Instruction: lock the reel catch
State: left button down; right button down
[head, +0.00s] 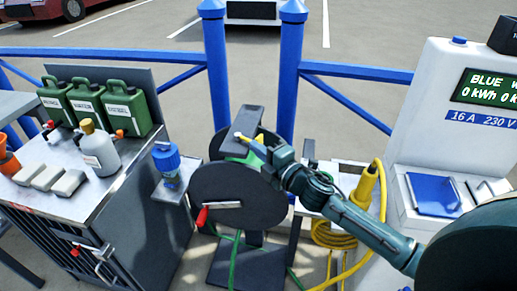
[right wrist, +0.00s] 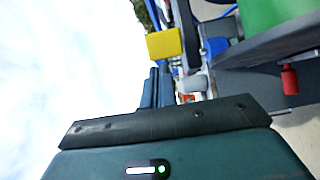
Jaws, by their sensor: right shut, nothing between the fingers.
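The cable reel has a round dark flange (head: 240,198), a green drum (right wrist: 280,14) and a grey top bracket (head: 241,119). A small yellow tab (head: 245,138) shows near its top and looks like the reel catch; in the right wrist view it is a yellow block (right wrist: 165,43) just beyond my fingers. My right gripper (head: 272,160) is shut and empty, beside the upper right of the reel. Its fingers (right wrist: 152,88) point toward the block; I cannot tell whether they touch it. The catch's base is hidden behind my gripper. My left gripper is not in view.
The reel's red crank handle (head: 202,216) sticks out in front. A metal cabinet (head: 100,190) with green canisters and bottles stands left. A white charging pillar (head: 425,120) stands right, with a yellow cable (head: 382,195) beside it. Blue railings (head: 290,70) run behind.

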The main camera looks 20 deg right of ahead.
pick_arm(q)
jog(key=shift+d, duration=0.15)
pick_arm(e)
jog(key=d+y, duration=0.1)
jog(key=w+d+n+g+y, duration=0.1)
jog(key=d, duration=0.1)
jog(key=w+d+n+y, duration=0.1)
jog(key=shift+d+y, duration=0.3)
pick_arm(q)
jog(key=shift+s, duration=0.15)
pick_arm(e)
jog(key=shift+s, duration=0.15)
